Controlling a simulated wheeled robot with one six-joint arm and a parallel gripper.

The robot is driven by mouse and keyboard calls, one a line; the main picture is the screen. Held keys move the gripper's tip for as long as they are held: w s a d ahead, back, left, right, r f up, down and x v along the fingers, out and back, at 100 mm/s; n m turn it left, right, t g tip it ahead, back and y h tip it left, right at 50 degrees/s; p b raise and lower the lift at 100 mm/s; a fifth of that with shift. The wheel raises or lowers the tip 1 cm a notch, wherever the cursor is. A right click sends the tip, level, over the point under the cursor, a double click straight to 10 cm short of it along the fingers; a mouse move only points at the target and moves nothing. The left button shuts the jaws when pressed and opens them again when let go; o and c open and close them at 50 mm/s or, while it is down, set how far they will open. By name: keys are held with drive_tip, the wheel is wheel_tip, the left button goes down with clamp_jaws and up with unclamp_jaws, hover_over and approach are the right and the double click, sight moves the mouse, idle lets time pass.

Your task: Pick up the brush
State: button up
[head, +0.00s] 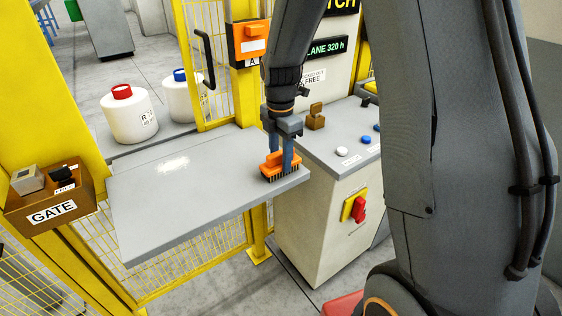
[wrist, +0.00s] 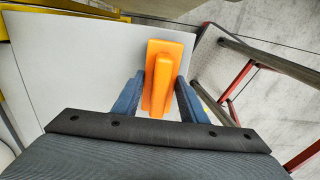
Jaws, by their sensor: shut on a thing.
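The brush (head: 271,168) has an orange body with dark bristles pointing down. It is at the right end of the grey shelf (head: 165,205), close to the edge. My gripper (head: 281,158) points down and its blue fingers are shut on the brush. In the wrist view the orange brush (wrist: 165,75) lies between the two blue fingers (wrist: 158,100). I cannot tell whether the bristles still touch the shelf.
A grey control cabinet (head: 310,215) with buttons and a red-yellow switch (head: 355,206) stands right of the shelf. A brown GATE box (head: 52,205) is at the left. Most of the shelf is bare.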

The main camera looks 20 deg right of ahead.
sight(281, 151)
wheel_tip(281, 151, up, 10)
drive_tip(key=b, duration=0.2)
drive_tip(key=shift+b, duration=0.3)
